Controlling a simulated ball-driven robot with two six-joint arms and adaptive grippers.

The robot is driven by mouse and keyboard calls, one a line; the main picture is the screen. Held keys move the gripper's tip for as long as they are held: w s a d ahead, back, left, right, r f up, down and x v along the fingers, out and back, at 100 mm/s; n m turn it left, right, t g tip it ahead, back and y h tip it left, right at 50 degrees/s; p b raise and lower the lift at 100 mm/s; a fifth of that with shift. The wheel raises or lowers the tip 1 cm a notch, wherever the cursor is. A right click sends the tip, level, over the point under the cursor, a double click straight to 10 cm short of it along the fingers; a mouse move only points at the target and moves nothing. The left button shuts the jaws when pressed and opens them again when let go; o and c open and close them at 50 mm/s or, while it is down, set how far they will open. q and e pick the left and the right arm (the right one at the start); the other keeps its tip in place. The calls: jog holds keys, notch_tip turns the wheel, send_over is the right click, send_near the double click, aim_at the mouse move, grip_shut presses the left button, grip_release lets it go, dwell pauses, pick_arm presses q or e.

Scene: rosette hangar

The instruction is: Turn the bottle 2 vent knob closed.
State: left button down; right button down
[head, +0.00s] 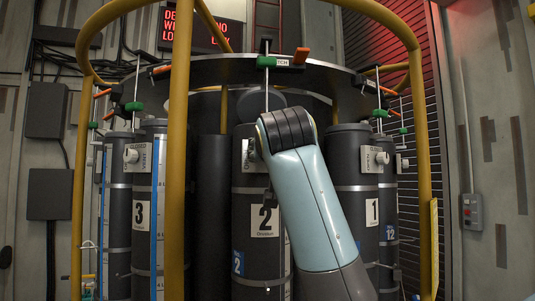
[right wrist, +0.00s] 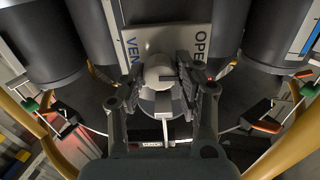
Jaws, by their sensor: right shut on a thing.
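Bottle 2 (head: 246,181), a dark cylinder with a white "2" label, stands in the middle of the head view. My right arm crosses in front of it and hides its vent knob and most of its plate (head: 247,154). In the right wrist view the pale round vent knob (right wrist: 158,72) sits in front of a plate (right wrist: 140,42) lettered "VEN…" on the left and "OPE…" on the right. My right gripper (right wrist: 164,76) is shut on the knob, one finger at each side. The knob's exact setting is hard to tell. My left gripper is not in view.
Bottle 3 (head: 117,190) stands to the left and bottle 1 (head: 353,178) to the right, each with a pale knob. A yellow post (head: 177,200) and ring frame surround the rack. A round rack plate with green and orange fittings (head: 267,62) hangs above bottle 2.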

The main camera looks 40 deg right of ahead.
jog(key=shift+d+f+m+b, duration=0.15)
jog(key=shift+m+b, duration=2.45)
jog(key=shift+m, duration=1.7)
jog(key=shift+a+f+m+b, duration=0.1)
jog(key=shift+m+b, duration=2.45)
jog(key=shift+m, duration=1.75)
jog(key=c, duration=0.9)
grip_release()
jog(key=shift+d, duration=0.1)
jog(key=shift+c, duration=0.2)
